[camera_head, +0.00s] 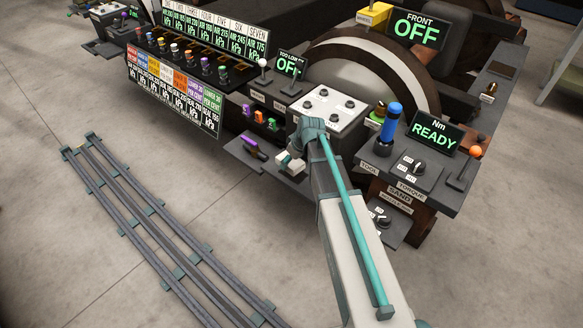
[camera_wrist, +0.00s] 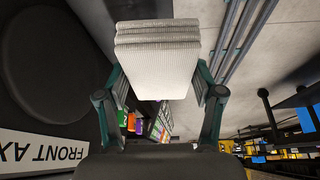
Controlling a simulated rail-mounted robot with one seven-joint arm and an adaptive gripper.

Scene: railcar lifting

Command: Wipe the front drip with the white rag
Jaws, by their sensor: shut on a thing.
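The white rag (camera_wrist: 157,58) is a thick folded pad with a ribbed face. It fills the top middle of the wrist view. My gripper (camera_wrist: 160,82) is shut on it, with one teal finger along each side. Only a small pale bit of the rag shows there, the rest hidden by the gripper. I cannot make out the front drip in either view.
A purple-handled part (camera_head: 252,146) lies on a low ledge left of my gripper. A blue-handled tool (camera_head: 391,121) stands upright to the right, beside the READY display (camera_head: 434,133). A large wheel (camera_head: 365,75) is behind. Rails (camera_head: 165,235) run over open floor at left.

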